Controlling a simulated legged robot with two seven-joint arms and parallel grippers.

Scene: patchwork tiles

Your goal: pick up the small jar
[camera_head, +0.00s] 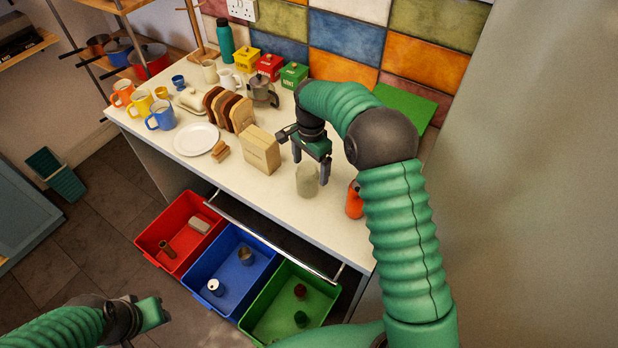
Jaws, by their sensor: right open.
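A small pale, see-through jar (307,184) stands upright on the white counter (335,226), near its front edge. My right gripper (311,167) is open and points down just above and behind the jar. Its fingertips come close to the jar's top, and I cannot tell if they touch it. My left gripper (152,314) is low at the bottom left, away from the counter, and its jaws do not show clearly.
A beige box (260,150) stands left of the jar and an orange-red item (354,201) stands right of it, partly behind my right arm. Toast, a plate (196,139) and mugs are further left. Red, blue and green bins (262,291) sit below the counter's front.

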